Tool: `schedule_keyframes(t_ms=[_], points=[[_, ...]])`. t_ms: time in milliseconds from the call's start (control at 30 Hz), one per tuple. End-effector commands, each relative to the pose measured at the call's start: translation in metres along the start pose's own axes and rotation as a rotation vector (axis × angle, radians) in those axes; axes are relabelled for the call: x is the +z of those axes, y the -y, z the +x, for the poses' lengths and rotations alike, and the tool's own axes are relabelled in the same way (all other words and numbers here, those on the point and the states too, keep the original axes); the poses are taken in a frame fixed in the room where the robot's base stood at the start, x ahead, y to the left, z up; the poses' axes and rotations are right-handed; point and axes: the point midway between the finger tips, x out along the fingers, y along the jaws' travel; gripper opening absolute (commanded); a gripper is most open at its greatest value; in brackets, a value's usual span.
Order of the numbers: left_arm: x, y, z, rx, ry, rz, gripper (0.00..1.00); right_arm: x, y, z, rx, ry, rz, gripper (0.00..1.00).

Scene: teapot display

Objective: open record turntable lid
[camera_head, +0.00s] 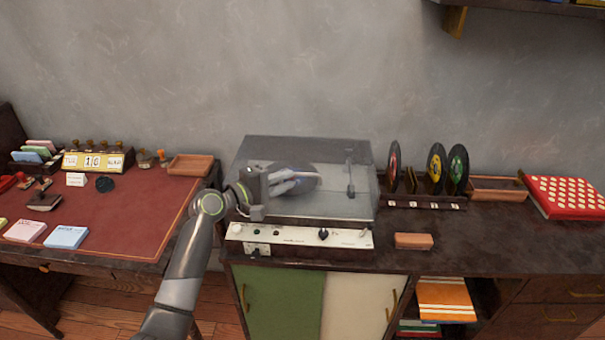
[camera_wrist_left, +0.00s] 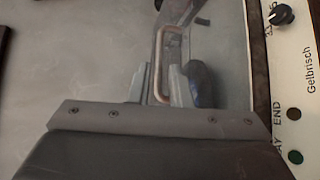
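The record turntable (camera_head: 300,237) stands on the dark cabinet. Its see-through grey lid (camera_head: 325,150) is down over the deck, and a dark record shows faintly through it. My left gripper (camera_head: 300,183) is over the lid, its fingers pointing right and partly hard to make out against it. The lid (camera_wrist_left: 90,50) shows there too. My right gripper is in neither view.
A rack of upright records (camera_head: 425,200) stands right of the turntable. A small orange-brown block (camera_head: 413,241) lies near the cabinet's front edge. A wooden tray (camera_head: 191,166) sits on the red-topped desk at left. The wall is behind the lid.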

Motion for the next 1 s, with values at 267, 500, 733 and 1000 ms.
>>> schedule_keyframes(t_ms=[267,500,733,1000], points=[[0.0,0.0,0.044,0.0,0.001,-0.001,0.18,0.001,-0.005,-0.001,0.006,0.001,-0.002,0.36],[0.001,0.0,0.06,0.0,0.001,0.001,0.18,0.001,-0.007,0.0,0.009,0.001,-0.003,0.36],[0.0,0.0,0.062,0.0,0.0,0.001,0.18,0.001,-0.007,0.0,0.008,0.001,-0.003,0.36],[0.0,0.0,0.062,0.0,0.0,0.001,0.0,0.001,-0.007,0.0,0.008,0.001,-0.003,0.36]])
